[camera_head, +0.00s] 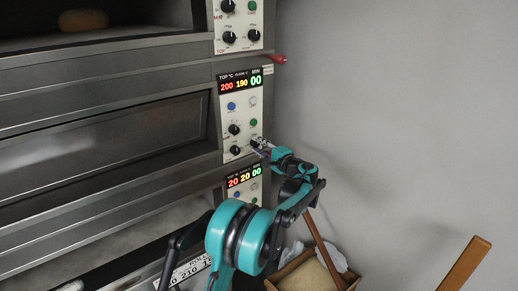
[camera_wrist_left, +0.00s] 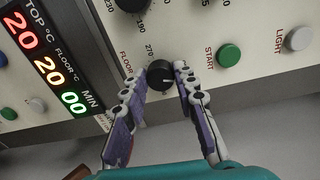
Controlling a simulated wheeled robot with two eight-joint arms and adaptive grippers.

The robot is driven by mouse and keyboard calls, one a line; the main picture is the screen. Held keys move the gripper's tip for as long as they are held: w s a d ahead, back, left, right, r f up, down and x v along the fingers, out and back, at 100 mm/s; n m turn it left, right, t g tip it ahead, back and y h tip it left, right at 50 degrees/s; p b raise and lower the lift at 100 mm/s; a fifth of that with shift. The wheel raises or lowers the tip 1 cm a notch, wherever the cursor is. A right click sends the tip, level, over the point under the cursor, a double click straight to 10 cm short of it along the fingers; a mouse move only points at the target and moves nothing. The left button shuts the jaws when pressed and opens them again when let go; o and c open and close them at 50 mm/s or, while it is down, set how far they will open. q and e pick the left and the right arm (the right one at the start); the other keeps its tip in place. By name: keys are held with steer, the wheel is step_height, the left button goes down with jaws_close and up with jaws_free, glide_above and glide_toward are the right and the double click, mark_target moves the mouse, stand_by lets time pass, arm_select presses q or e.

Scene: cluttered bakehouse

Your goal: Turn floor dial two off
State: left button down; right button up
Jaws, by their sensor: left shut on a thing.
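The oven's middle control panel (camera_head: 243,113) has a display reading 200 190 00. Its lower-right black floor dial (camera_wrist_left: 158,75), labelled FLOOR, sits between the fingers of my left gripper (camera_wrist_left: 170,84) in the left wrist view. The fingers are shut on the dial from both sides, with the dial's front and a pale mark showing. In the head view, my left gripper (camera_head: 260,143) is at the lower right of that panel and hides the dial. My right gripper is not in view.
A green START button (camera_wrist_left: 228,55) and a white LIGHT button (camera_wrist_left: 298,38) are beside the dial. The lower display (camera_head: 243,178) reads 20 20 00. A red handle (camera_head: 276,59) juts out above. A box (camera_head: 290,283) stands below, near a wooden post (camera_head: 465,265).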

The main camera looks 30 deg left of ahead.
arm_select(q)
steer(key=shift+f+n+b, duration=0.1)
steer(key=shift+n+b, duration=0.2)
steer(key=shift+n, duration=1.6)
steer(key=c, duration=1.2)
jaws_free()
steer(key=v, duration=1.2)
steer(key=shift+s, duration=0.15)
